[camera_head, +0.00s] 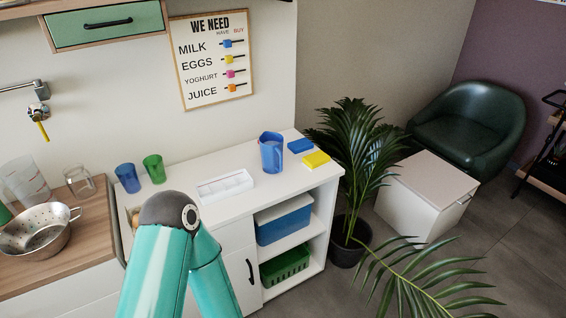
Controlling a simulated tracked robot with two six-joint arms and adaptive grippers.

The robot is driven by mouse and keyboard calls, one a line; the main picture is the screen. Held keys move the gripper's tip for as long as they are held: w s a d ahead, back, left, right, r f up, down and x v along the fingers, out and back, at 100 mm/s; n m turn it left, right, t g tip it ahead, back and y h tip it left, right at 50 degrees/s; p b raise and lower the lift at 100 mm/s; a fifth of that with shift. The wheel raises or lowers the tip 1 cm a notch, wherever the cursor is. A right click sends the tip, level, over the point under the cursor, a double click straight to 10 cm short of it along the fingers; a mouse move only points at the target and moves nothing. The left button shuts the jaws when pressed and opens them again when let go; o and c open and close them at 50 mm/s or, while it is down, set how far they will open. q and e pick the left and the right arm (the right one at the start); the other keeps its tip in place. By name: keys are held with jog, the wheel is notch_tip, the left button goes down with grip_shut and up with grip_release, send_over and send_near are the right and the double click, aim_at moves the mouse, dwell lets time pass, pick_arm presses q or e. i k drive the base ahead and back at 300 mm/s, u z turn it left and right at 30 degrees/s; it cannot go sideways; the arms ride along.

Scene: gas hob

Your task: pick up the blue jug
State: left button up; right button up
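The blue jug (271,153) stands upright on the white cabinet top (205,180), towards its right end. It looks translucent blue, with a handle on its right side. One of my teal arms rises from the bottom of the view, in front of the cabinet's left part; its bent joint shows, but its gripper does not. Neither gripper is in view. Nothing is touching the jug.
A white tray (224,187) lies left of the jug. A blue cup (128,178) and green cup (154,168) stand farther left. Blue (300,145) and yellow (316,159) blocks lie to its right. A plant (350,150) stands beside the cabinet.

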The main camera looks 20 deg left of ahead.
aim_at(273, 156)
jog(key=u, duration=0.1)
jog(key=i, duration=0.9)
jog(key=z, duration=0.05)
